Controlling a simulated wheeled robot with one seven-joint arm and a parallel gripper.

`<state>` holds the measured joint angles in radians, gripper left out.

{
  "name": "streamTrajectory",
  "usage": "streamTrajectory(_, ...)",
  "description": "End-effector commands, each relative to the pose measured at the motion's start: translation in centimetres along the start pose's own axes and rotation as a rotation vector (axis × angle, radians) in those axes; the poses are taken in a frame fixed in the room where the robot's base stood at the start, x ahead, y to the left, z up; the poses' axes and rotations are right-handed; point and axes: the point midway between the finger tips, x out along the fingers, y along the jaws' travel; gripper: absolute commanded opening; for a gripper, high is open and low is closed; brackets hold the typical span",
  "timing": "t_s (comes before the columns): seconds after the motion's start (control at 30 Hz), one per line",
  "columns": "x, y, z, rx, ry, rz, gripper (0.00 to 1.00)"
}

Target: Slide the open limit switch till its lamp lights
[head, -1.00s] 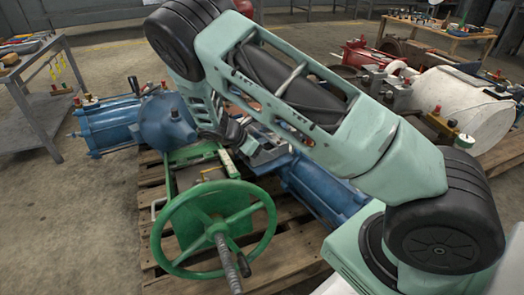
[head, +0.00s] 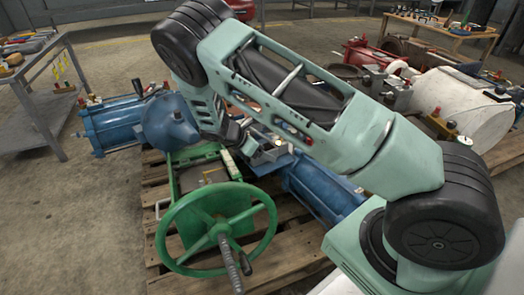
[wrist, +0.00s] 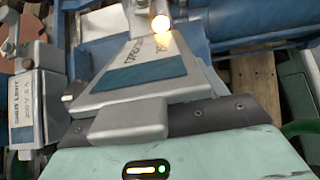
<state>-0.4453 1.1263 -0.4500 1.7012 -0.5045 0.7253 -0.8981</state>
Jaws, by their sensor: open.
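In the wrist view a grey limit switch box (wrist: 120,88) with a dark blue label plate stands close in front of my gripper (wrist: 128,122). The writing on its face is tilted and too small to read surely. A round lamp (wrist: 160,22) at its far end glows warm white, and its light falls on the box. A grey block of my gripper is against or very near the box's near edge; I cannot tell if they touch. In the head view my gripper (head: 248,145) is low over the machine, its tips partly hidden by my arm. Its jaws are open.
A second grey box (wrist: 28,105), labelled as a shut limit, stands to the left in the wrist view. A green handwheel (head: 165,235) and blue cylinders (head: 112,125) surround the work on a wooden pallet (head: 290,262). A grey bench (head: 38,110) is at left.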

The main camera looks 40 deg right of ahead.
Motion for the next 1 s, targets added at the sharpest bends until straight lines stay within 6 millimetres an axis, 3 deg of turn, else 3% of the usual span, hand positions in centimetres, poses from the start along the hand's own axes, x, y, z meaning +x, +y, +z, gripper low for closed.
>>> streamTrajectory(0.17,-1.2,0.0,0.2,0.000,0.001,0.001,0.71)
streamTrajectory(0.7,-13.1,0.0,0.3,-0.001,0.002,0.003,0.71)
streamTrajectory(1.0,-17.0,0.0,0.1,0.000,0.000,0.001,0.71)
